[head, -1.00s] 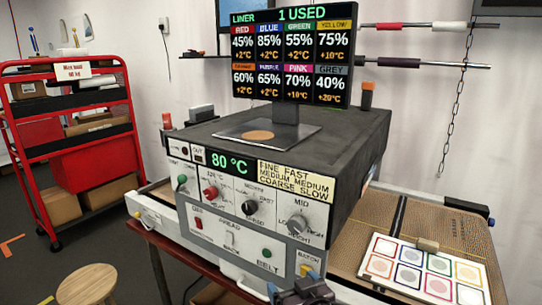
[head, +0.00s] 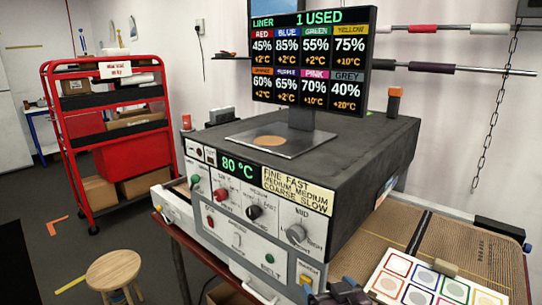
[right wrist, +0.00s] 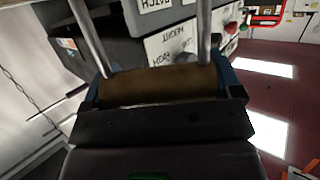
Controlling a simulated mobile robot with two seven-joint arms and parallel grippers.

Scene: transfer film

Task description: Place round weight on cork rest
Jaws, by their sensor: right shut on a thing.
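The cork rest (head: 269,141) is a flat brown disc on a grey metal plate (head: 305,146) on top of the machine, below the display. Nothing stands on it. My right gripper (head: 332,294) is at the bottom edge of the head view, in front of the machine and well below the cork rest. In the right wrist view it is shut on a brown, smooth thing (right wrist: 157,86) between its blue-edged fingers. Whether this is the round weight I cannot tell, as its full shape is hidden. No other round weight is clearly seen. My left gripper is not in view.
The dark-topped machine (head: 370,140) carries knobs and a display (head: 312,55) behind the cork rest. A colour swatch sheet (head: 404,262) lies on the mesh belt (head: 470,250) at right. A stool (head: 113,268) and red cart (head: 75,205) stand at left.

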